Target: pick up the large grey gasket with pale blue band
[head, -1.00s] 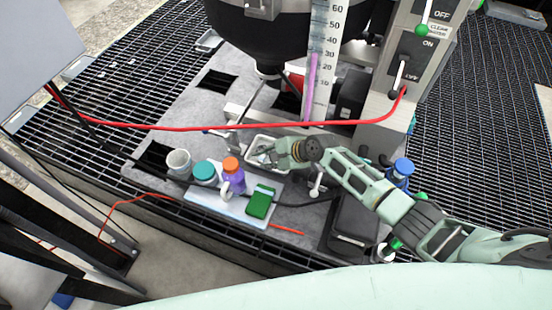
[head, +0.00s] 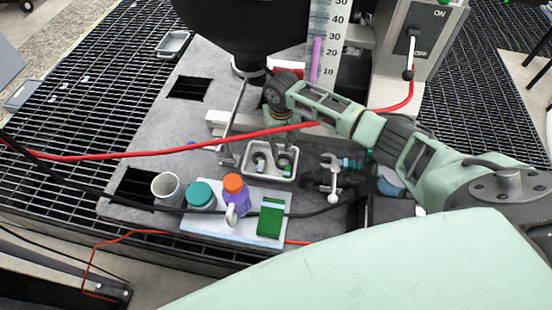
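A small pale tray (head: 247,171) stands in the middle of the grey mat and holds a few small parts. A grey, ring-like part (head: 259,162) lies at its left side; it may be the large grey gasket, but its pale blue band is too small to make out. My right gripper (head: 284,160) reaches down into the tray from above, just right of that part. The fingers are small and dark here, so I cannot tell whether they are open or hold something. My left gripper is not in view.
A white board (head: 200,223) near the front edge holds a teal-lidded jar (head: 201,195), an orange-capped purple bottle (head: 236,195) and a green block (head: 271,218). A wrench (head: 333,178) is right of the tray. A black hopper (head: 235,30) hangs behind.

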